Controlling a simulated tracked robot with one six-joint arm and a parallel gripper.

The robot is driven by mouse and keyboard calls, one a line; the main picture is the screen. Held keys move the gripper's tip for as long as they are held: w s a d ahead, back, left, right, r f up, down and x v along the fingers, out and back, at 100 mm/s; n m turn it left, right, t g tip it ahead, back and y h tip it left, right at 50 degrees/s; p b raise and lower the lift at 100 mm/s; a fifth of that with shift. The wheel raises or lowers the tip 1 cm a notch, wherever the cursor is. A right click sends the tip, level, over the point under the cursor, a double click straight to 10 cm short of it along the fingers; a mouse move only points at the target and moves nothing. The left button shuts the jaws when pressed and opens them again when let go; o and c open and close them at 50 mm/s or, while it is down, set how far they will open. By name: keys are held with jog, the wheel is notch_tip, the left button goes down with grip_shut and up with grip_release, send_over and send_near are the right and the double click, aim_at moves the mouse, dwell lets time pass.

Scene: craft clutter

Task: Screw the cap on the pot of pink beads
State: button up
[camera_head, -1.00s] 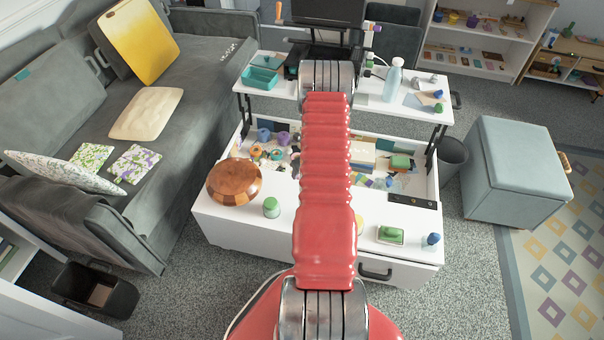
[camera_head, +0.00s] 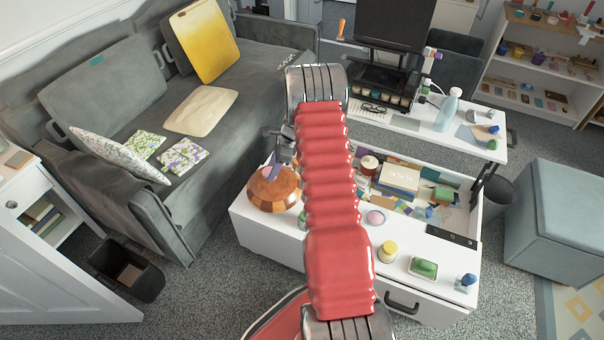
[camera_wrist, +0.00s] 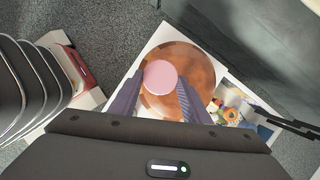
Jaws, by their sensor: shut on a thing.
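A pink round cap (camera_wrist: 160,75) sits between my fingertips in the wrist view, with its flat face toward the camera. My gripper (camera_wrist: 155,82) is shut on it, above the round brown wooden piece (camera_wrist: 178,102). In the head view, my gripper (camera_head: 271,166) is over that wooden piece (camera_head: 273,191) at the left end of the white table. A small pot with pink contents (camera_head: 376,217) stands on the table right of my arm, apart from my gripper. Its rim is too small to make out.
A yellow pot (camera_head: 388,251), a green block on a tray (camera_head: 423,268) and a blue item (camera_head: 466,282) stand along the table's front. The table's open well (camera_head: 400,190) holds clutter. The raised shelf carries a bottle (camera_head: 447,110). A grey sofa (camera_head: 180,200) is at left.

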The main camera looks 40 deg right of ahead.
jog(key=w+a+r+n+g, duration=0.1)
jog(key=a+r+n+g, duration=0.1)
jog(key=a+r+n, duration=0.3)
jog(key=a+r+n+g, duration=0.15)
jog(key=a+n, duration=0.25)
jog(key=a, duration=0.4)
jog(key=w+a+r+n+g, duration=0.1)
jog(key=a+r+n, duration=0.3)
jog(key=a, duration=0.2)
jog(key=s+a+r+n+g+h, duration=0.3)
jog(key=s+a+r+n, duration=0.3)
jog(key=a+r+n, duration=0.5)
jog(key=shift+a+r+n, duration=0.15)
jog(key=shift+r+n, duration=0.65)
jog(key=shift+n, duration=0.2)
jog(key=shift+a, duration=0.1)
